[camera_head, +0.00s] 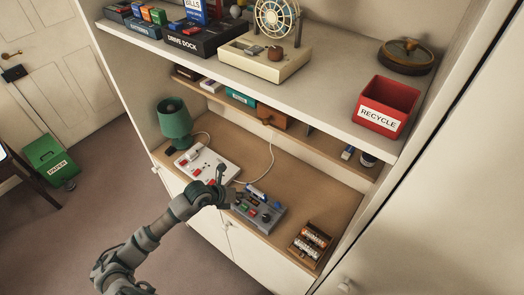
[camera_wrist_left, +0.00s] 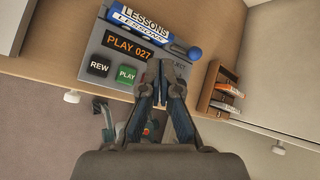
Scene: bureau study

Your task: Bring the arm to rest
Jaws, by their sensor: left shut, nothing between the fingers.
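My left arm comes in from the lower left in the head view and reaches over the desk shelf. Its gripper (camera_head: 224,180) is beside the grey player (camera_head: 262,220), between it and the white panel (camera_head: 212,168). In the left wrist view the gripper (camera_wrist_left: 163,78) is shut and empty. Its fingers overlap the lower right of the player (camera_wrist_left: 95,45) and partly hide a button at its right. The player's display reads PLAY 027, with REW and PLAY buttons below. A blue LESSONS cylinder (camera_wrist_left: 155,32) lies along its back. I cannot tell whether the fingers touch the player.
A wooden rack (camera_head: 311,243) of labelled cylinders stands right of the player. A green lamp (camera_head: 174,120) stands behind the white panel. The upper shelf overhangs, with a red RECYCLE bin (camera_head: 385,106). The floor left of the cabinet is open near a green PAPER bin (camera_head: 50,160).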

